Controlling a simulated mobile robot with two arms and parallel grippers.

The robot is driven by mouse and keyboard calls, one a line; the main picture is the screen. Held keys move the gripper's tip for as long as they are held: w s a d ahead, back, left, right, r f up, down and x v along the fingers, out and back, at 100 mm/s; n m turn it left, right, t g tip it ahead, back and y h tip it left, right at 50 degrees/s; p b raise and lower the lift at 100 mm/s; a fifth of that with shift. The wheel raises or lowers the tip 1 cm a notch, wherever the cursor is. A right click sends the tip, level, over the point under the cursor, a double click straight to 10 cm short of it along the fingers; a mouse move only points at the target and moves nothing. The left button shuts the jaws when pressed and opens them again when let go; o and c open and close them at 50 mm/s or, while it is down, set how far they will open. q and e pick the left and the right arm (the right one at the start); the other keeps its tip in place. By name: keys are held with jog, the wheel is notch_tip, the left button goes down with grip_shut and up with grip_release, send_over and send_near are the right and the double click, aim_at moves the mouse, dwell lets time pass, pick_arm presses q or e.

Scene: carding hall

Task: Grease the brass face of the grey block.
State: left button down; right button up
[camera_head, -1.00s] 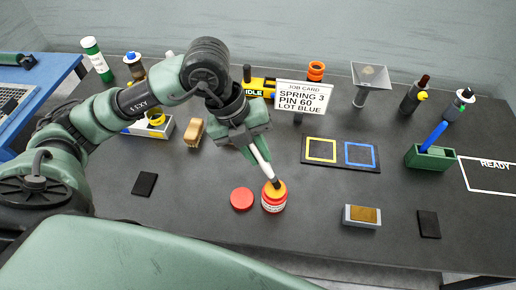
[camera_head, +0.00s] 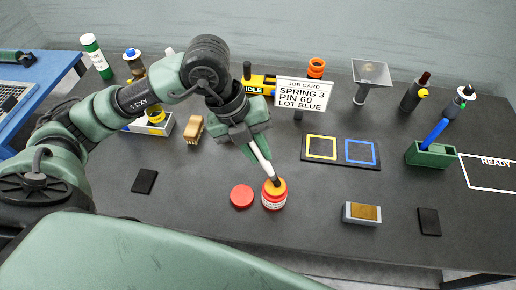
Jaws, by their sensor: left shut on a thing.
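The grey block (camera_head: 349,220) with its brown-gold brass face (camera_head: 365,212) upward lies on the dark table at the front right. My left gripper (camera_head: 248,138) is shut on a white-handled brush (camera_head: 262,157), which slants down to the right. The brush's dark tip is at the mouth of an open red jar (camera_head: 274,200) with orange contents; I cannot tell how deep it sits. A red lid (camera_head: 241,196) lies on the table just left of the jar. My right gripper is not in view.
A job card (camera_head: 300,95) stands behind the jar. A pad with yellow and blue squares (camera_head: 341,168) lies behind the block. A green holder with a blue-handled tool (camera_head: 432,157) stands right. Dark flat pads (camera_head: 429,222) lie nearby. Table between jar and block is clear.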

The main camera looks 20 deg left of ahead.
pick_arm(q)
jog(key=shift+f+b, duration=0.3)
jog(key=shift+f, duration=0.05)
jog(key=shift+s+f, duration=0.1)
dwell(1.6)
jog(key=shift+r+p, duration=2.3)
jog(key=shift+r, duration=1.35)
jog(key=shift+f, duration=0.1)
